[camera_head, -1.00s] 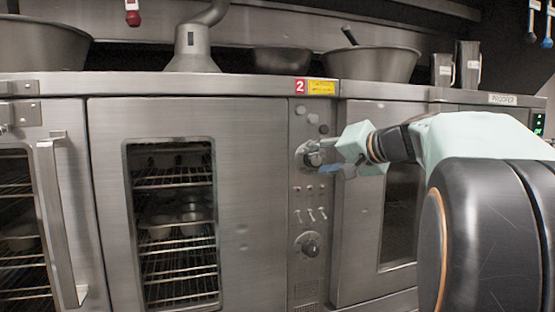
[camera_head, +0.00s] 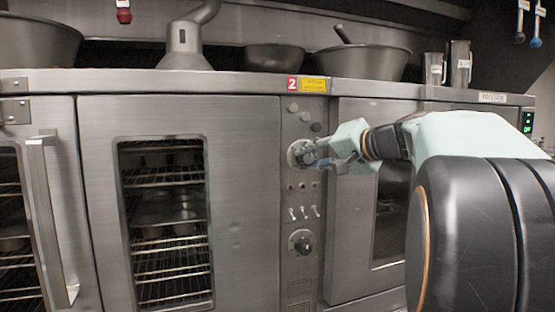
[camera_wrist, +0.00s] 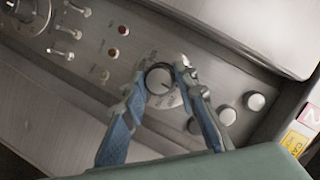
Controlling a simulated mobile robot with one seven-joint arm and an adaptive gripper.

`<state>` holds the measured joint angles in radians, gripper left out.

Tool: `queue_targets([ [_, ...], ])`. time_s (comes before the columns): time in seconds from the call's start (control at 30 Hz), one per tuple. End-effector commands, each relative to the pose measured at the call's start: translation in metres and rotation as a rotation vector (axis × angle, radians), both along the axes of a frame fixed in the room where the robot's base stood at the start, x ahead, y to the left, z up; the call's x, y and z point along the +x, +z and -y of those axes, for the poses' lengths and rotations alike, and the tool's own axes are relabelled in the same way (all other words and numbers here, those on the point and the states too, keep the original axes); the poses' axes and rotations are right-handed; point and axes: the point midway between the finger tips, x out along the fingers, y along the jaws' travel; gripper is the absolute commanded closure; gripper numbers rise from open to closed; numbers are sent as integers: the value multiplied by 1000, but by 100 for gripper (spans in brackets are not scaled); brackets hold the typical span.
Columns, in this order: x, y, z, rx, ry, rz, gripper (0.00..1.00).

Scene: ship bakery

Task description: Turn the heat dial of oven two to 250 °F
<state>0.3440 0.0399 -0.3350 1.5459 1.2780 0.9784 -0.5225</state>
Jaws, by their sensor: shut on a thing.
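Oven two (camera_head: 240,190) carries a red "2" label (camera_head: 293,83) above its narrow control panel (camera_head: 300,270). The upper dial (camera_wrist: 160,78) is a round dark knob on a pale scale plate, and it also shows in the head view (camera_head: 302,152). My gripper (camera_wrist: 160,80) has one finger on each side of this knob and is shut on it. In the head view my gripper (camera_head: 312,153) reaches the panel from the right. The scale figures are too small to read, and the fingers cover part of the plate.
A lower dial (camera_head: 301,243) sits below several toggle switches (camera_head: 304,212). Round buttons (camera_head: 305,115) lie above the gripped knob. Bowls (camera_head: 275,58) and metal jugs (camera_head: 460,62) stand on the oven top. An oven door handle (camera_head: 45,220) juts out at left.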

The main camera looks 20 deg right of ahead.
Motion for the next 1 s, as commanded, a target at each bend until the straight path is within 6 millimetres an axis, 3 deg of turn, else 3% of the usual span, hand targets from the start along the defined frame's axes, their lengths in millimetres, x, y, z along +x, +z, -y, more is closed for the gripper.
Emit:
queue_targets([
  [1.0,0,-8,2,879,-1,-31,97],
])
